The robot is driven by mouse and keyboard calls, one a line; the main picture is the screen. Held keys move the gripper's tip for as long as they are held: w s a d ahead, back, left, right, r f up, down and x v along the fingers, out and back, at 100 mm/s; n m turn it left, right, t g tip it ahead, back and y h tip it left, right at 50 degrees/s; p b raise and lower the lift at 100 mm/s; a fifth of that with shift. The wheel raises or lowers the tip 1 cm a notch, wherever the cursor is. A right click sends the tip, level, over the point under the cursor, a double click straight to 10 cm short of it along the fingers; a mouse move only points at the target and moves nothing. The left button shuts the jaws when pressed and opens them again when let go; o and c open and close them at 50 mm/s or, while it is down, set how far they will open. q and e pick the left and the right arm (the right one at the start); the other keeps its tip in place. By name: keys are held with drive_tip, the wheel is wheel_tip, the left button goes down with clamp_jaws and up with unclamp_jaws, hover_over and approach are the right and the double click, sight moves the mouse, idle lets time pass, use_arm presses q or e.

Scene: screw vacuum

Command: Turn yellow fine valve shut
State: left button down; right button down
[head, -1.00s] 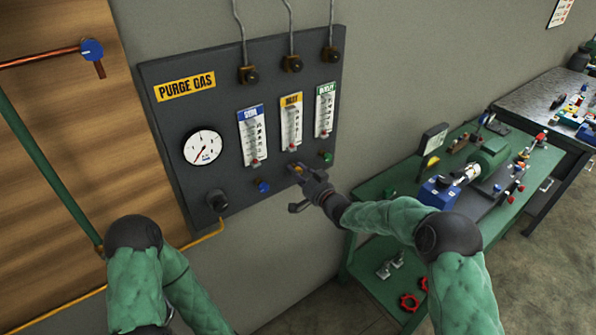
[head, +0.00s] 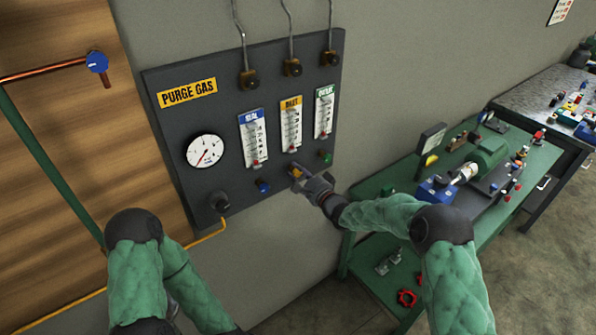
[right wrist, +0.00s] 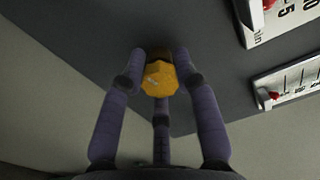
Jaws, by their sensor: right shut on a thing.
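The yellow fine valve knob (right wrist: 159,78) is on the dark purge gas panel (head: 235,185), below the middle flowmeter with the yellow label (head: 291,125). It also shows in the head view (head: 296,170), partly covered by my right gripper. My right gripper (head: 304,175) is at the knob, and in the right wrist view its fingers (right wrist: 158,82) close around the knob from the sides and below. The flowmeter's red float sits near the bottom of its scale. My left gripper is out of view; only my left arm shows at the lower left.
A blue knob (head: 263,186) and a green knob (head: 326,157) flank the yellow one. A round gauge (head: 205,150) and a black knob (head: 218,201) are at the panel's left. A green workbench (head: 470,215) with tools stands at the right, close under my right forearm.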

drive_tip(key=shift+s+a+f+m+p, duration=0.1)
drive_tip(key=shift+f+m+p, duration=0.1)
drive_tip(key=shift+m, duration=0.4)
drive_tip(key=shift+s+a+f+m+p, duration=0.1)
drive_tip(key=shift+f+m, duration=0.05)
drive_tip(key=shift+m, duration=0.45)
drive_tip(key=c, duration=1)
unclamp_jaws()
drive_tip(key=shift+o, duration=0.5)
drive_tip(key=shift+w+r, duration=0.1)
drive_tip(key=shift+r, duration=0.1)
drive_tip(key=shift+d, duration=0.1)
drive_tip(key=shift+s+d+r, duration=0.1)
drive_tip(key=shift+s+d, duration=0.2)
drive_tip(key=shift+s, duration=0.05)
drive_tip(key=v, duration=1.1)
drive_tip(key=shift+a, duration=0.1)
